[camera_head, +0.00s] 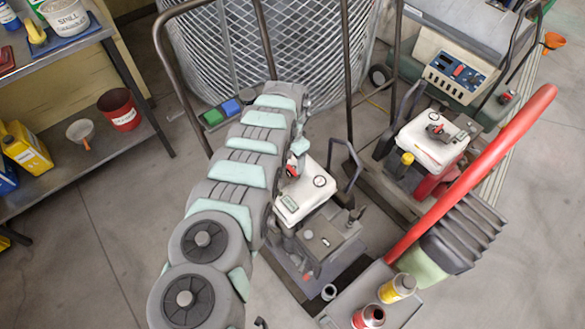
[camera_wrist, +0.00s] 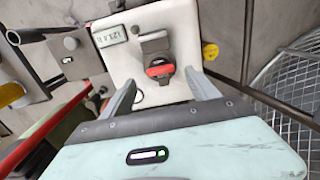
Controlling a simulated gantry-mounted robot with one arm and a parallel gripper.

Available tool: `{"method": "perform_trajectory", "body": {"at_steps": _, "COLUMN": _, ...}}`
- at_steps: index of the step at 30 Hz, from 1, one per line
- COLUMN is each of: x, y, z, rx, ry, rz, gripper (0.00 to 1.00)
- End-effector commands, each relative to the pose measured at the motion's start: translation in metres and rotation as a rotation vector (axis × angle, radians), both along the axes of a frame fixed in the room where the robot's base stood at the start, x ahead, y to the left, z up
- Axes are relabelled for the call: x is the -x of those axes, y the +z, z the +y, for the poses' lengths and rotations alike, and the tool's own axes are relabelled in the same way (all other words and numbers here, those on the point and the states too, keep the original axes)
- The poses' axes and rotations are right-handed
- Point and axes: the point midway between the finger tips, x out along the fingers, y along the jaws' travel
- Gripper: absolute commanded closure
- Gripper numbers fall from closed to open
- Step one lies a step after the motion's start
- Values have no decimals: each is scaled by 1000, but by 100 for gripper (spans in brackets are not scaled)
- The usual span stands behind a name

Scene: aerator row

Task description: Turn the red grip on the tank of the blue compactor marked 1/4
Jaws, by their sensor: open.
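The red grip (camera_wrist: 160,69) sits on a dark mount on top of a white tank (camera_wrist: 112,58) in the wrist view. In the head view, a red part shows (camera_head: 292,171) on the white tank (camera_head: 305,207) of the middle machine, partly behind my arm. My gripper (camera_wrist: 160,78) is open, with one finger on each side of the red grip and its tips close to it. Contact cannot be told. The gripper is mostly hidden behind my arm in the head view. No 1/4 mark is readable.
A second machine with a white tank (camera_head: 432,140) stands to the right. A long red bar (camera_head: 480,165) crosses the right side. Dark upright frame bars and a wire mesh cage (camera_head: 275,45) stand behind. A shelf (camera_head: 100,140) is at left. Floor at lower left is clear.

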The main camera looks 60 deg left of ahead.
Motion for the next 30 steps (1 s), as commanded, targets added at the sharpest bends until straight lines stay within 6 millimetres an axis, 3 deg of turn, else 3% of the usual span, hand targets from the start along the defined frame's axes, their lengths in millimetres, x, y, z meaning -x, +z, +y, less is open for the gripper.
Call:
{"method": "perform_trajectory", "body": {"at_steps": 1, "x": 0, "y": -17, "z": -1, "rx": 2, "ry": 0, "rz": -1, "gripper": 31}}
{"method": "perform_trajectory", "body": {"at_steps": 7, "x": 0, "y": -40, "z": 0, "rx": -1, "ry": 1, "rz": -2, "gripper": 31}}
{"method": "perform_trajectory", "body": {"at_steps": 21, "x": 0, "y": -46, "z": 0, "rx": -1, "ry": 1, "rz": -2, "gripper": 31}}
{"method": "perform_trajectory", "body": {"at_steps": 30, "x": 0, "y": -47, "z": 0, "rx": -1, "ry": 1, "rz": -2, "gripper": 55}}
